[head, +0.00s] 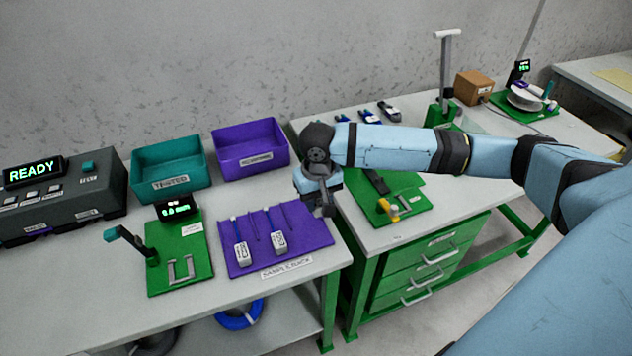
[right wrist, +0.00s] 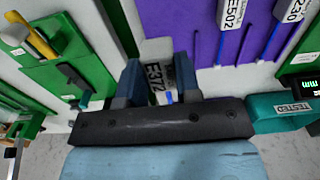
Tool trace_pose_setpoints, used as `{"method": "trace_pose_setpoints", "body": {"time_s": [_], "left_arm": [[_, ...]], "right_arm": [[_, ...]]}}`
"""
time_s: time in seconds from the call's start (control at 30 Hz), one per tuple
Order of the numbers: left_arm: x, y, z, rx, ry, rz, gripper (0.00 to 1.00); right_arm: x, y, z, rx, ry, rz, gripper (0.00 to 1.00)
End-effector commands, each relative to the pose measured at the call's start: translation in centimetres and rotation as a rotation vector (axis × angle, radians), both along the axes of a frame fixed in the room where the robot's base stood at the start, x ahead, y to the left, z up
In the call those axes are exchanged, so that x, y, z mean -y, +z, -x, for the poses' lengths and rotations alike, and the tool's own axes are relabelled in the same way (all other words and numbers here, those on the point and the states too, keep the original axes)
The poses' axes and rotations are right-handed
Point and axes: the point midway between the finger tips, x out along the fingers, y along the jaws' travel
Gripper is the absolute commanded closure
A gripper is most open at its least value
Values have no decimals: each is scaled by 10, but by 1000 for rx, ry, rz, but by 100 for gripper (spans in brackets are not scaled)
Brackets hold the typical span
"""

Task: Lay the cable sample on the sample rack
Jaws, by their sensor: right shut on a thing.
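The purple sample rack (head: 306,236) lies flat on the left table, its label at the front edge. Two white-tagged cable samples lie on it, a left one (head: 241,253) and a right one (head: 279,241). The rack's right part is bare. My right gripper (head: 326,207) is over the rack's right back corner, near the table edge. In the right wrist view it is shut on a cable sample (right wrist: 155,83) tagged E372, with the rack (right wrist: 203,35) beyond and to the right. The held sample is hidden in the head view. My left gripper is out of view.
A green fixture with a display (head: 188,262) stands left of the rack. A teal bin (head: 170,182) and a purple bin (head: 250,164) stand behind. A green board with a yellow-handled part (head: 407,207) lies to the right, on the other table.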

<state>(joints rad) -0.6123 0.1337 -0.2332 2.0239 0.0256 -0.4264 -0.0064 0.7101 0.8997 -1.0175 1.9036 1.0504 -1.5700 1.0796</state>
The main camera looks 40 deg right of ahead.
Motion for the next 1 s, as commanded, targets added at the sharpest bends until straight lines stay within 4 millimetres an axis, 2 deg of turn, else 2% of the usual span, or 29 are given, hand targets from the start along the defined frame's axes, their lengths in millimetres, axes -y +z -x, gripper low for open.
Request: {"method": "trace_pose_setpoints", "body": {"time_s": [0.37, 0.8, 0.87, 1.0], "left_arm": [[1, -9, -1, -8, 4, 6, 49], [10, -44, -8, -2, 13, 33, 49], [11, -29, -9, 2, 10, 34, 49], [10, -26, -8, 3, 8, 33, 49]], "right_arm": [[1, -16, 1, 2, -13, 4, 98], [2, -57, 1, 3, -13, 4, 98], [1, -53, 2, 0, -14, 3, 98], [1, -62, 2, 0, -13, 3, 98]]}}
